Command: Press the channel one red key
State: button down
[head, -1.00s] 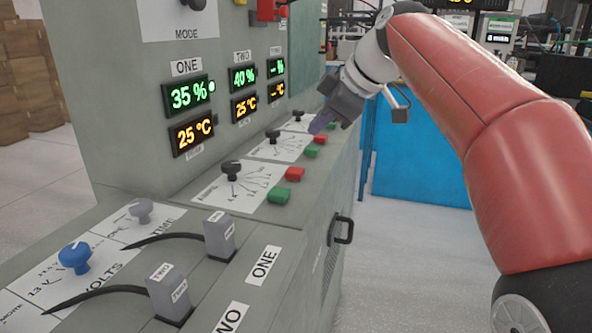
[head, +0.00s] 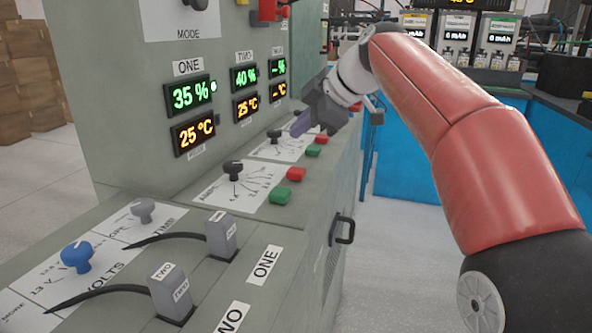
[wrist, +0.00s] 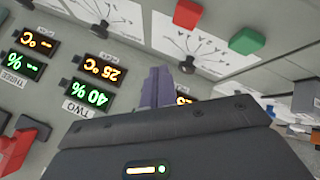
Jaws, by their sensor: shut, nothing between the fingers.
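The channel one red key (head: 296,174) is on the console ledge, beside the green key (head: 280,197) and the channel one dial card. In the wrist view a red key (wrist: 187,14) and green key (wrist: 247,40) show at the top; they seem to be channel one's. My gripper (head: 301,125) has its purple fingers together and empty. In the head view it hangs above and behind the red key, near the channel two dial (head: 275,135). In the wrist view its fingertips (wrist: 157,72) are below and left of the red key, apart from it.
The channel two red key (head: 320,139) and green key (head: 313,151) lie farther along the ledge. The channel one dial (head: 232,168) stands up from its card. The upright panel with the displays (head: 188,97) rises at the left. A door handle (head: 342,230) juts from the front.

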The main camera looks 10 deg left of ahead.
aim_at(301, 171)
jog(key=shift+f+b, duration=2.15)
jog(key=shift+f, duration=0.6)
jog(key=shift+f+b, duration=0.35)
jog(key=shift+f+b, duration=0.45)
jog(key=shift+f, duration=0.05)
dwell(0.3)
jog(key=shift+r, duration=0.1)
jog(key=shift+r+p, duration=0.75)
jog(key=shift+r, duration=0.05)
notch_tip(301, 171, up, 5)
jog(key=p, duration=0.4)
jog(key=shift+p, duration=0.3)
